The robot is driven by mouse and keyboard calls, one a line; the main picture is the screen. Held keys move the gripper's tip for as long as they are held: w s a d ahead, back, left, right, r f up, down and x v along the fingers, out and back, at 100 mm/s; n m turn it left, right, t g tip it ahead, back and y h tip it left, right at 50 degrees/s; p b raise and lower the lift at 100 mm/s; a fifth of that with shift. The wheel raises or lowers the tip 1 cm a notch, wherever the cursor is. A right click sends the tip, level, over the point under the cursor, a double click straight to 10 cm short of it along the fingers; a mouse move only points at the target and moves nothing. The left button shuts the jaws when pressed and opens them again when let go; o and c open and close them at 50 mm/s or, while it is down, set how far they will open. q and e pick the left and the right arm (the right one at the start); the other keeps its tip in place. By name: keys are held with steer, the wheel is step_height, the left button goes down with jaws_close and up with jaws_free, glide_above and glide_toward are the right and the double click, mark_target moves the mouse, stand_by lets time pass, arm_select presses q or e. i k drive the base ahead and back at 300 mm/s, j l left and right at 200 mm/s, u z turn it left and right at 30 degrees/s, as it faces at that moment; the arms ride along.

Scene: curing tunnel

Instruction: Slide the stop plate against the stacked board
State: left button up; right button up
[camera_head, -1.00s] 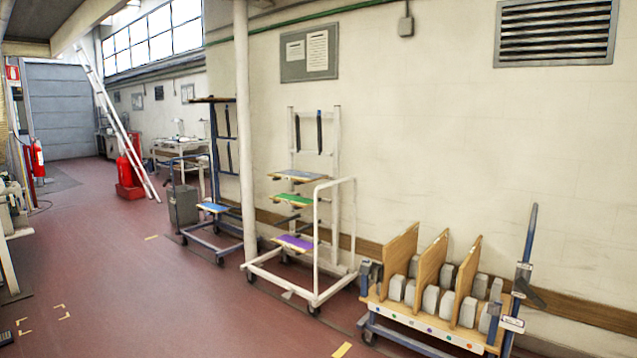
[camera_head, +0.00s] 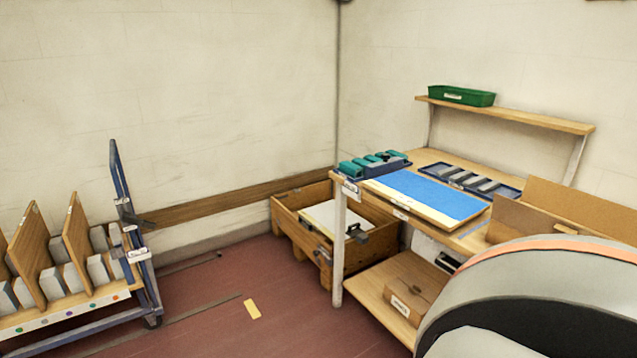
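A pale flat board (camera_head: 325,213) lies in an open wooden crate (camera_head: 290,226) on the floor in the corner. A small dark grey bracket or plate (camera_head: 357,234) sits at the crate's near right edge; I cannot tell whether it is the stop plate or whether it touches the board. At left, a blue-framed cart (camera_head: 122,185) holds upright wooden boards (camera_head: 77,236) with grey blocks between them. A dark part (camera_head: 130,220) sticks out from the cart's blue post. Neither of my grippers is in view.
A workbench (camera_head: 338,177) at right carries a blue-topped board (camera_head: 425,192), teal parts (camera_head: 352,168), a parts tray (camera_head: 470,180) and cardboard boxes.

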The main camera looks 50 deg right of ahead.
mark_target(389, 165)
steer(key=i+l+z, duration=0.1)
steer(key=z, duration=0.8)
steer(key=i+j+z, duration=0.15)
steer(key=i+z, duration=0.3)
steer(key=i+j+z, duration=0.3)
steer(key=i+z, duration=0.15)
steer(key=i, duration=0.05)
